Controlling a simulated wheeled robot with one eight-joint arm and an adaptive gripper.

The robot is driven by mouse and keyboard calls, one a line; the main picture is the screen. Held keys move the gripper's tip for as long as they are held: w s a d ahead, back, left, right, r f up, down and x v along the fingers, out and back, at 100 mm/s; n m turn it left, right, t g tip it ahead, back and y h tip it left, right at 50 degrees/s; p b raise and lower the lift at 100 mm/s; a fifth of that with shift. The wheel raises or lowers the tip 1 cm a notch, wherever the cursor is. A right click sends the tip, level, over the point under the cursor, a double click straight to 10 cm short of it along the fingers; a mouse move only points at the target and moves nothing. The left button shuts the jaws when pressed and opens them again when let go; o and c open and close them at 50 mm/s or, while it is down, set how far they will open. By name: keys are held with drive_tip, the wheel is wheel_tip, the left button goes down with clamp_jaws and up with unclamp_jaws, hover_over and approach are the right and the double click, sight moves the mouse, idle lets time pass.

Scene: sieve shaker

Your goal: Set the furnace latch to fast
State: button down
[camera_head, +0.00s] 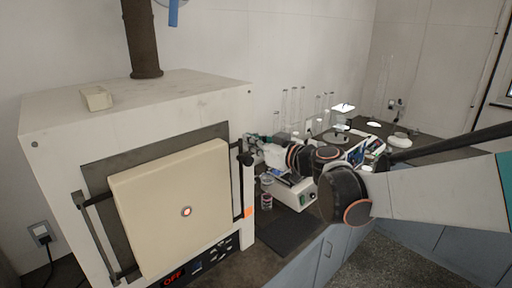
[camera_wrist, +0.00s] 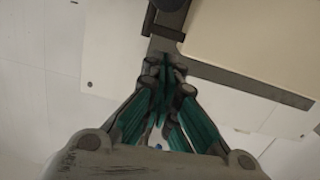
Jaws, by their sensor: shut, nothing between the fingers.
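The furnace (camera_head: 140,105) is a large white box at the left, with a thick cream door (camera_head: 150,215) over its dark grey front plate. A dark latch bar with a black knob (camera_head: 246,158) runs up the right edge of the door. In the wrist view the black latch part (camera_wrist: 167,5) is at the top, beside the cream door (camera_wrist: 245,40). My gripper (camera_head: 251,144) is at the furnace's right front edge, close to the knob. In the wrist view my gripper (camera_wrist: 165,65) has its fingers together and empty, just below the latch; contact cannot be told.
A red-lit display (camera_head: 174,277) is under the door. A small beige block (camera_head: 97,98) sits on the furnace. To the right, the bench holds a white device (camera_head: 296,192), small jars (camera_head: 267,190), glass tubes (camera_head: 290,105) and a dark mat (camera_head: 286,234).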

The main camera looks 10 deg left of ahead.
drive_tip(key=v, duration=1)
drive_tip(key=shift+s, duration=0.1)
drive_tip(key=shift+b, duration=0.3)
drive_tip(key=s+d+f+m+g+h+b, duration=0.1)
drive_tip(key=s+d+f+m+h+b, duration=0.4)
drive_tip(key=s+d+f, duration=0.7)
drive_tip(key=s+d+f+m+g+h+b, duration=0.2)
drive_tip(key=s+d+f+m+h+b, duration=0.4)
drive_tip(key=f, duration=1.1)
drive_tip(key=s+d+h+b, duration=0.2)
drive_tip(key=s+d+b, duration=0.2)
drive_tip(key=s+d, duration=0.2)
drive_tip(key=shift+s, duration=0.3)
